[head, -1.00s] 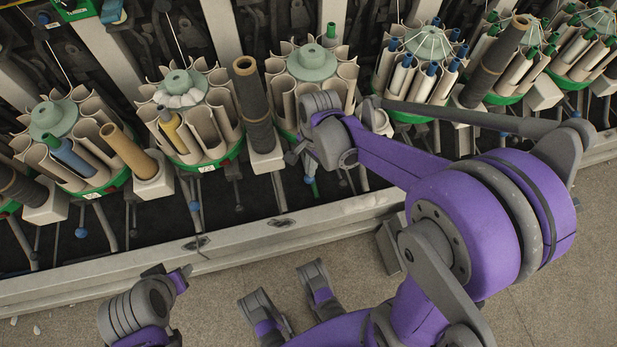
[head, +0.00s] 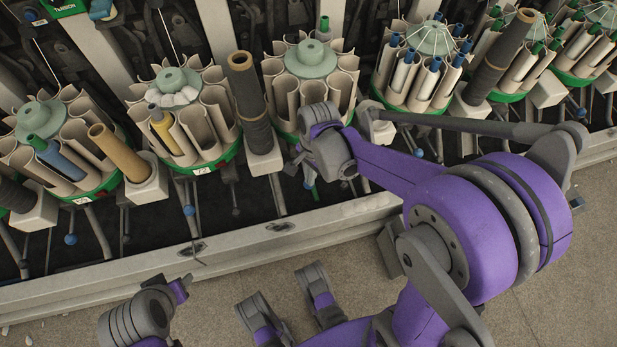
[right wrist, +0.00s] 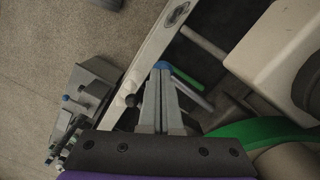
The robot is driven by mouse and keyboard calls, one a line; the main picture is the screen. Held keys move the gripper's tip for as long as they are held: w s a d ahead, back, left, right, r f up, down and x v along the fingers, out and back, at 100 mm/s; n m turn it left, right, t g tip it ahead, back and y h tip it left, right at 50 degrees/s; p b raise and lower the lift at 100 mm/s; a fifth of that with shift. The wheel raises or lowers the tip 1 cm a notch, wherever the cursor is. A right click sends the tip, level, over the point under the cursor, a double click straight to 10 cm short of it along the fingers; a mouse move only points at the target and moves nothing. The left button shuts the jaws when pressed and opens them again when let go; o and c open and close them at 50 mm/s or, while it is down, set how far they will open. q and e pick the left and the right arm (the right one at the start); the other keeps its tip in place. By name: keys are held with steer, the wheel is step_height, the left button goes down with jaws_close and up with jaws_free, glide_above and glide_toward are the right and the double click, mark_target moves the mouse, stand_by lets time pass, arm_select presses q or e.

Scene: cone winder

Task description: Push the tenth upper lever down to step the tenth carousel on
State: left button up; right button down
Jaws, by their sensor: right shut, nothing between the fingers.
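My right gripper (right wrist: 160,105) is shut and empty, pointing at a blue ball knob (right wrist: 162,66) in the right wrist view. The knob shows right at the fingertips; I cannot tell whether they touch. In the head view my right wrist hides most of that spot, just below a carousel (head: 315,100) of pale tubes with a grey-green top. No number on that carousel is readable, so I cannot confirm it is the tenth. My left gripper (head: 178,290) is at the lower left, away from the machine; its jaws are unclear.
Another carousel (head: 205,120) with a yellow tube stands to the left, with a dark spool (head: 248,95) between. Other blue lever knobs (head: 189,210) hang below. A pale rail (head: 130,262) runs along the machine's front. Bare floor (head: 545,255) lies before it.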

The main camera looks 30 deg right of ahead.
steer(key=shift+r, duration=0.1)
steer(key=d, duration=0.2)
steer(key=d+r, duration=0.1)
steer(key=shift+w+p, duration=0.3)
steer(key=shift+w, duration=0.1)
steer(key=shift+r, duration=0.1)
step_height(320, 180, up, 11)
steer(key=d+p, duration=0.1)
steer(key=p, duration=0.2)
steer(key=shift+f, duration=0.2)
steer(key=shift+w, duration=0.1)
